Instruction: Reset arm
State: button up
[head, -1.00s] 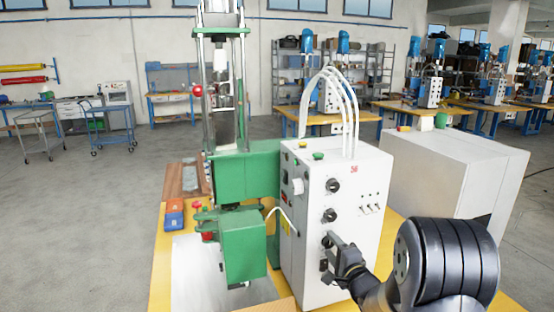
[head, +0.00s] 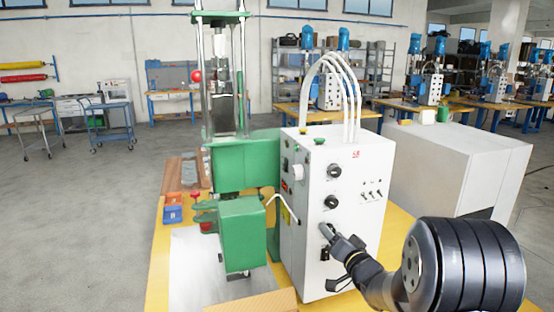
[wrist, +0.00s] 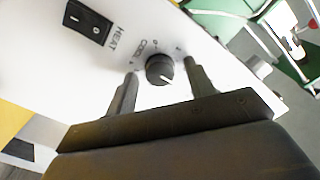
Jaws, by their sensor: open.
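My gripper (head: 328,232) is in front of the lower part of the white control box (head: 345,165). In the wrist view my gripper (wrist: 160,78) is open, with one finger on each side of a black knob (wrist: 160,69) beside the label "COOL". The fingers look apart from the knob, though I cannot tell how deep they reach around it. A black rocker switch (wrist: 88,22) labelled "HEAT" is at the upper left. In the head view the gripper hides the lowest knob.
The green press (head: 243,165) stands just left of the box. Two more knobs, the upper one (head: 333,171) and one below it, and toggle switches (head: 372,194) are above my gripper. White hoses (head: 340,80) arch over the box. A large white cabinet (head: 455,165) stands at the right.

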jog(key=n+b, duration=0.4)
jog(key=n, duration=0.5)
jog(key=shift+a, duration=0.1)
dwell(0.4)
